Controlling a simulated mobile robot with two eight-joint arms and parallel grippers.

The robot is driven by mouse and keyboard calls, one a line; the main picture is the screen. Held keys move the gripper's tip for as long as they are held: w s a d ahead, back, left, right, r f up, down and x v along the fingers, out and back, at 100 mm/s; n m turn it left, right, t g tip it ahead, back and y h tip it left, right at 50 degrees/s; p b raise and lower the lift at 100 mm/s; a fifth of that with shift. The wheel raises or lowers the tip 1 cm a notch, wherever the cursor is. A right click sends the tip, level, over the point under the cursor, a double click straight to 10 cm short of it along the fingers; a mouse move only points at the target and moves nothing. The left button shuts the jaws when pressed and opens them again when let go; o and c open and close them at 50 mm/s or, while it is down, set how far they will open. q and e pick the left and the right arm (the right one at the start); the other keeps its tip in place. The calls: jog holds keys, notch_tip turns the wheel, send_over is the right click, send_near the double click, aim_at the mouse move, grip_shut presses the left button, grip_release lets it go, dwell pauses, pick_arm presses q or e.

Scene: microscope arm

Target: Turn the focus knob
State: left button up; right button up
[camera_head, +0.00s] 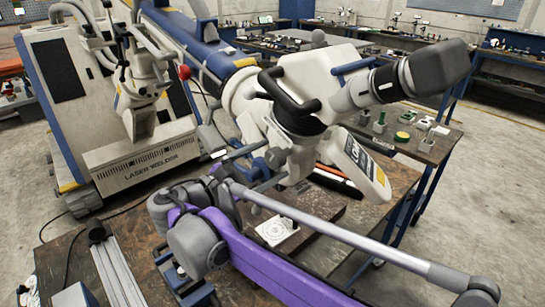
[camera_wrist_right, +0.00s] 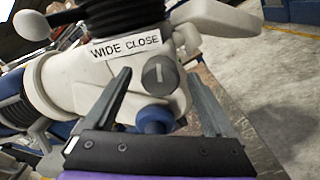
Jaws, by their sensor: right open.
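The focus knob (camera_wrist_right: 159,74) is a round grey knob with a pale pointer mark, on the white microscope arm (camera_wrist_right: 75,85) below a label reading "WIDE CLOSE". In the head view the microscope arm (camera_head: 315,82) hangs over the workbench with black handles and a grey-capped end. My right gripper (camera_wrist_right: 161,76) is open, one finger on each side of the knob, with a visible gap to it on both sides. In the head view my right gripper (camera_head: 262,167) reaches the underside of the microscope head. My left gripper is not in view.
A blue rounded part (camera_wrist_right: 155,117) sits just below the knob, between the fingers. The wooden workbench (camera_head: 385,185) lies under the arm, with a white marked plate (camera_head: 276,231) on it. A laser welder (camera_head: 145,165) stands at the left. Floor is clear at the right.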

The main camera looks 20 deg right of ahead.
jog(key=shift+w+d, duration=0.25)
jog(key=shift+d, duration=0.4)
jog(key=c, duration=1.4)
